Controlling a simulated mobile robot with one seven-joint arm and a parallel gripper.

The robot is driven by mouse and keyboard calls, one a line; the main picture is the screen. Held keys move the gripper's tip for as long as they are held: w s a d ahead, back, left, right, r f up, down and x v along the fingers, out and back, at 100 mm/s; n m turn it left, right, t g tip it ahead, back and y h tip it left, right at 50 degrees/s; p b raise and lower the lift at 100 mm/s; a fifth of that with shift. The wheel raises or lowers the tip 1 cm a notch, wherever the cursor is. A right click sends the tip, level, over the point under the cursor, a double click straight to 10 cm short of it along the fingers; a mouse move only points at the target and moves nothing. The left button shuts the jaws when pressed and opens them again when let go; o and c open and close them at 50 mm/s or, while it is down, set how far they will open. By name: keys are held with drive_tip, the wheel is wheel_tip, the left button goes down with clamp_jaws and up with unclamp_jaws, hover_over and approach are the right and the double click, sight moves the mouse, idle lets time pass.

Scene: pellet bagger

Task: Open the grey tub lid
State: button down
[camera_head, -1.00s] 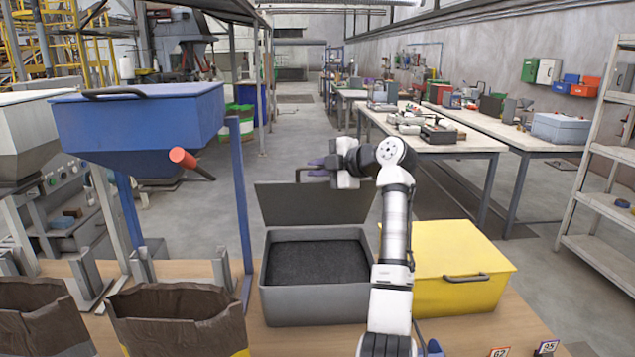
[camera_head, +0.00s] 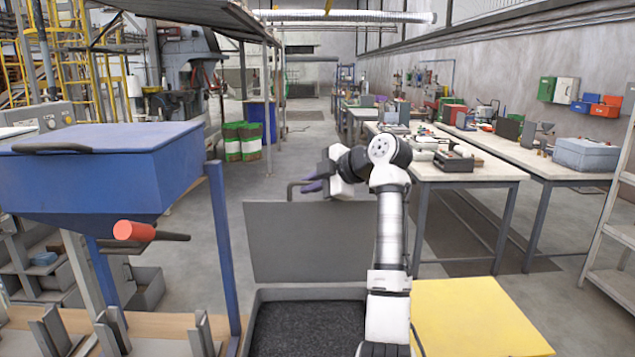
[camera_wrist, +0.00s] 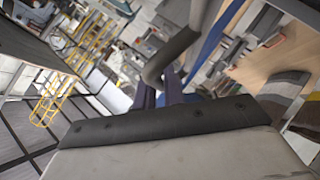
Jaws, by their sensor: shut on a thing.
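The grey tub (camera_head: 258,296) stands at the lower middle of the head view, its front cut off by the frame. Dark pellets (camera_head: 305,328) show inside. Its grey lid (camera_head: 300,243) is raised at the back edge, near upright, with its flat underside facing me. My gripper (camera_head: 313,181) is at the lid's top edge, its purple fingers shut on the dark lid handle (camera_head: 292,191). In the wrist view the handle (camera_wrist: 182,46) runs to the purple fingers (camera_wrist: 163,92). The exact contact is partly hidden. My arm covers the tub's right side.
A yellow tub (camera_head: 475,315) stands close on the right. A blue hopper (camera_head: 110,165) with an orange-knobbed lever (camera_head: 133,230) and a blue post (camera_head: 222,245) stand left. Workbenches (camera_head: 470,172) are behind at right. Open floor lies behind the lid.

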drive_tip(key=shift+w, duration=0.4)
drive_tip(key=c, duration=1.5)
unclamp_jaws()
drive_tip(key=b+v, duration=0.3)
drive_tip(key=v, duration=1.1)
drive_tip(key=shift+w+a+r+b, duration=0.1)
drive_tip(key=shift+w+r+b, duration=0.05)
drive_tip(key=shift+b, duration=0.15)
